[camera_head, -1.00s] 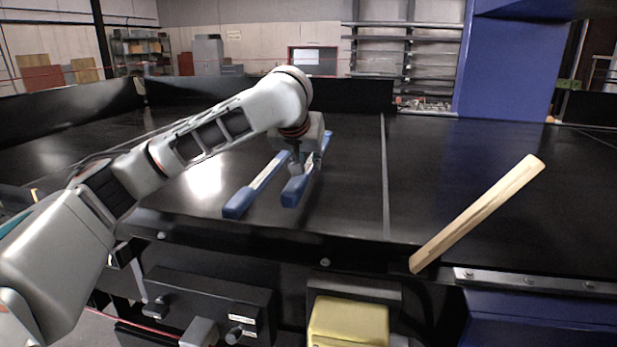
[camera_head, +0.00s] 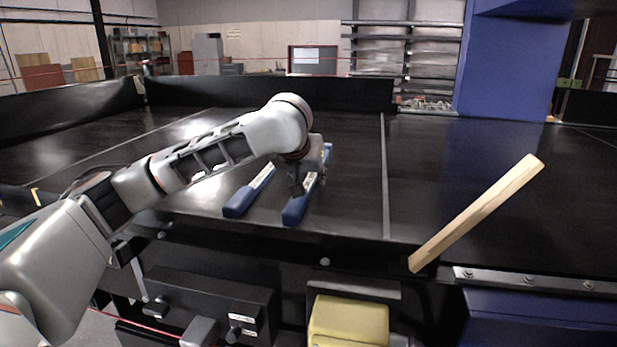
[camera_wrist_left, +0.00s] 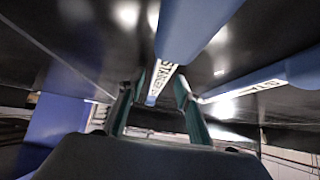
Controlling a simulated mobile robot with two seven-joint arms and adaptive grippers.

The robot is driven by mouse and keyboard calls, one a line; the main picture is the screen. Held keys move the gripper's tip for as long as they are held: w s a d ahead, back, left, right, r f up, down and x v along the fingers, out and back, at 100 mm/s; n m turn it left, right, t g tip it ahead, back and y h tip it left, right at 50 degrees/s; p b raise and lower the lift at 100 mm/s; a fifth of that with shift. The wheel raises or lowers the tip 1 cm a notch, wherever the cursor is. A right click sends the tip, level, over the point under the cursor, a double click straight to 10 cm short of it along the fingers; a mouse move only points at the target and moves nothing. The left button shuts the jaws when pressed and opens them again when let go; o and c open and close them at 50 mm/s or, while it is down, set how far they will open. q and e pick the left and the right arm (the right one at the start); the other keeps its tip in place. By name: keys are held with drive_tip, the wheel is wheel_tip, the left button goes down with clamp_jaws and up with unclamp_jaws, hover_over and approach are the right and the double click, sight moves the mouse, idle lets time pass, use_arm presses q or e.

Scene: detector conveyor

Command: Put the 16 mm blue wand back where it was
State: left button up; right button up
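Two blue wands with white labels lie side by side on the black conveyor, handles toward me. The right-hand wand (camera_head: 295,210) is the one at my left gripper (camera_head: 300,186). The other wand (camera_wrist_left: 300,70) shows at the right. I cannot read a size on either wand. My right gripper is out of view.
A wooden stick (camera_head: 476,213) slants up at the conveyor's front edge on the right. A yellow box (camera_head: 348,322) sits below the front edge. A blue column (camera_head: 510,65) stands behind. The belt (camera_head: 350,200) is bare right of the wands.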

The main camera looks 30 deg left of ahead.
use_arm(q)
drive_tip(key=shift+r, duration=0.1)
drive_tip(key=shift+s+r, duration=0.1)
drive_tip(key=shift+r, duration=0.15)
drive_tip(key=v, duration=1)
drive_tip(key=shift+s+d+r, duration=0.1)
drive_tip(key=shift+s+r, duration=0.05)
drive_tip(key=shift+s+d+r, duration=0.1)
drive_tip(key=shift+s+r, duration=0.3)
drive_tip(key=shift+s, duration=0.05)
drive_tip(key=shift+f, duration=0.1)
